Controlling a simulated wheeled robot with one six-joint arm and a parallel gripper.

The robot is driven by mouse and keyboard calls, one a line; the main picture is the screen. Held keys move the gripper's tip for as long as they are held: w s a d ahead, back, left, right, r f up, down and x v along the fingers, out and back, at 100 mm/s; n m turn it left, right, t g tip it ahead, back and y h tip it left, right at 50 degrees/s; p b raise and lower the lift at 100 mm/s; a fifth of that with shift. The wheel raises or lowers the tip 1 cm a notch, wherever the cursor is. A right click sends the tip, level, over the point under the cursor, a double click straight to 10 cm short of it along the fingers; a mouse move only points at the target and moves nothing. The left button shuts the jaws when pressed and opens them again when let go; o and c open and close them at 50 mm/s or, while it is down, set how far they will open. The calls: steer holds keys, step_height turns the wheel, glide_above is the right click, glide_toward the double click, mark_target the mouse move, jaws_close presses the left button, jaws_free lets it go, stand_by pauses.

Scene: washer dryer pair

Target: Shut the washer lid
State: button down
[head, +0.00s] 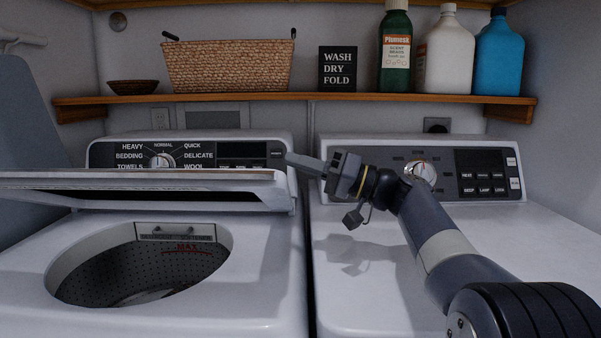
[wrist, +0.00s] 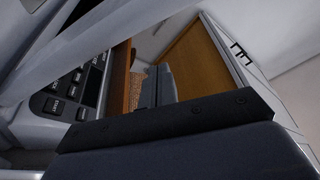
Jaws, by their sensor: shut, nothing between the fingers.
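The washer (head: 250,270) stands at the left in the head view. Its white lid (head: 140,182) is partly open, seen nearly edge-on, with its near edge raised above the round drum opening (head: 145,265). My gripper (head: 291,159) is shut and empty, reaching left over the gap between the machines. Its fingertips are close to the lid's right end; I cannot tell whether they touch or lie above or behind it. In the wrist view, the shut fingers (wrist: 158,86) show in the middle.
The dryer (head: 370,270) with its knob panel stands at the right under my arm. A wooden shelf (head: 330,98) above holds a wicker basket (head: 228,65), a small bowl, a sign (head: 338,69) and several bottles. The dryer's top is otherwise clear.

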steer(key=s+f+b, duration=0.3)
steer(key=f+b, duration=0.2)
steer(key=b, duration=0.1)
steer(key=shift+s+f, duration=0.2)
steer(key=shift+s, duration=0.05)
steer(key=shift+r, duration=0.1)
stand_by(0.4)
step_height(320, 180, up, 5)
steer(key=p, duration=0.3)
steer(key=d+f, duration=0.4)
steer(key=d, duration=0.5)
steer(key=shift+d+f+p, duration=0.25)
steer(key=shift+p, duration=0.05)
